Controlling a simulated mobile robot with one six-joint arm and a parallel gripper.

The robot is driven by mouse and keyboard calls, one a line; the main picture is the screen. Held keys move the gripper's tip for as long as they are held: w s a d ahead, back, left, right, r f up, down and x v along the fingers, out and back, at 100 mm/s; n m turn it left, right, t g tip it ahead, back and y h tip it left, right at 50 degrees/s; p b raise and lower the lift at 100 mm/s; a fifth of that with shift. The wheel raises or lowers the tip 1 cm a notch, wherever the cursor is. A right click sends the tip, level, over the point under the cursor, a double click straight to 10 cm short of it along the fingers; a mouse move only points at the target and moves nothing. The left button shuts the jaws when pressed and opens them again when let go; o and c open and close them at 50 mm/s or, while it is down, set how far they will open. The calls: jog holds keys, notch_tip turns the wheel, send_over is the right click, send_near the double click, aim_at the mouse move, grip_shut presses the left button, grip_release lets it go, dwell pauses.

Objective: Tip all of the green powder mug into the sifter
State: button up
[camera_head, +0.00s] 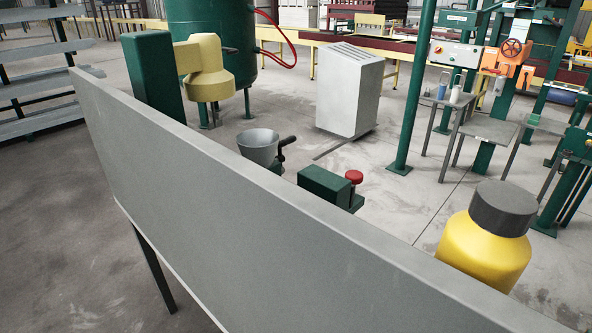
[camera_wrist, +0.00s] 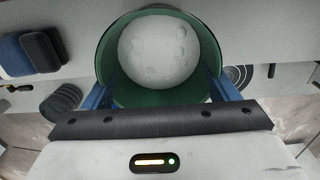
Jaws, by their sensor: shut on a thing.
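In the wrist view my gripper (camera_wrist: 162,92) has its blue fingers on both sides of a green mug (camera_wrist: 109,56) and is shut on it. I look into the mug's open mouth. A pale grey-white, lumpy round mass of powder (camera_wrist: 160,50) shows inside it. In the head view a grey, flared bowl with a dark side handle (camera_head: 258,147) looks like the sifter. Its base is partly hidden behind a grey panel. I cannot make out my gripper or the mug in the head view, so their distance from the sifter cannot be told.
The long grey panel (camera_head: 250,200) crosses the head view. Behind it stand a green column with a yellow head (camera_head: 207,70), a green block with a red knob (camera_head: 354,177) and a yellow dark-capped container (camera_head: 483,250). Dark blue blocks (camera_wrist: 40,50) show in the wrist view.

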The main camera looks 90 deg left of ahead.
jog(key=shift+r+p, duration=2.4)
jog(key=shift+r, duration=0.2)
jog(key=shift+c, duration=0.3)
jog(key=shift+f, duration=0.1)
jog(key=o, duration=0.7)
jog(key=shift+c, duration=0.2)
jog(key=c, duration=1.2)
notch_tip(320, 180, up, 6)
jog(key=p, duration=0.4)
